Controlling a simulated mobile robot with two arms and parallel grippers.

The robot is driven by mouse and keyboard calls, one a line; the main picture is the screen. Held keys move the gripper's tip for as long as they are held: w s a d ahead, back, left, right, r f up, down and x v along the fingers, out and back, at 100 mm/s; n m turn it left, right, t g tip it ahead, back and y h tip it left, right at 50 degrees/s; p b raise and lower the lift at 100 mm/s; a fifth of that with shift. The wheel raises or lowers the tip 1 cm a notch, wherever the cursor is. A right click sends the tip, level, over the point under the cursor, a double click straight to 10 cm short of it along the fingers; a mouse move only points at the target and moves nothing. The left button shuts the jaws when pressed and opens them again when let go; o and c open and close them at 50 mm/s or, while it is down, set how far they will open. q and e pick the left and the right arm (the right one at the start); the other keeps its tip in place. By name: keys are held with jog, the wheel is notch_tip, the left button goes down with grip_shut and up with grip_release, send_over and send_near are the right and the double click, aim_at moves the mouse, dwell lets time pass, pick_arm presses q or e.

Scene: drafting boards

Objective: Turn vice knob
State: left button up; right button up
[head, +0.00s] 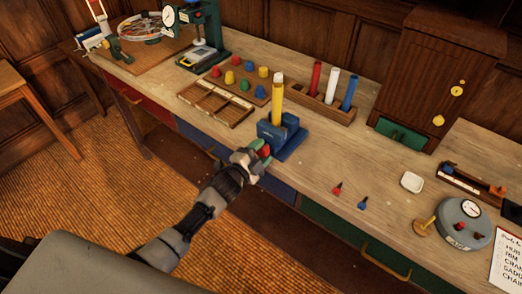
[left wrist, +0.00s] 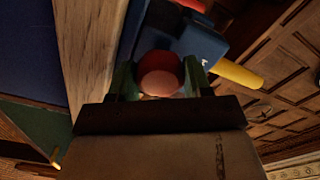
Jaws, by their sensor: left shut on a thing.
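The blue vice (head: 283,135) stands near the front edge of the wooden bench, with a yellow rod (head: 277,103) upright in it. Its red knob (head: 264,152) faces the front edge. My left gripper (head: 261,155) reaches it from the front and is shut on the knob. In the left wrist view the round red knob (left wrist: 160,72) sits between the two green fingers (left wrist: 160,80), with the blue vice body (left wrist: 205,45) behind it and the yellow rod (left wrist: 240,75) to the right. My right gripper is not in view.
Coloured pegs (head: 232,77) and an empty divided tray (head: 215,103) lie left of the vice. A rack with red, white and blue rods (head: 333,88) stands behind. Two small pointed pieces (head: 337,189) and a round grey gauge (head: 463,222) are to the right.

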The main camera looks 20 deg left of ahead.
pick_arm(q)
jog(key=n, duration=0.3)
jog(key=shift+n, duration=0.4)
jog(key=n, duration=0.3)
jog(key=shift+n+p, duration=0.3)
jog(key=shift+p, duration=0.05)
jog(key=n, duration=0.3)
jog(key=shift+a+n, duration=0.1)
jog(key=shift+n, duration=0.3)
jog(key=n, duration=0.3)
jog(key=shift+f+n, duration=0.1)
jog(key=shift+n, duration=0.2)
jog(key=n+b, duration=0.1)
jog(key=n, duration=0.2)
jog(key=shift+n, duration=0.3)
jog(key=n+b, duration=0.1)
jog(key=n, duration=0.2)
jog(key=shift+f+n+b, duration=0.1)
jog(key=shift+n+b, duration=0.2)
jog(key=shift+b, duration=0.1)
jog(key=n+b, duration=0.1)
jog(key=n, duration=0.2)
jog(key=shift+n, duration=0.3)
jog(key=shift+n+b, duration=0.95)
jog(key=shift+n, duration=0.75)
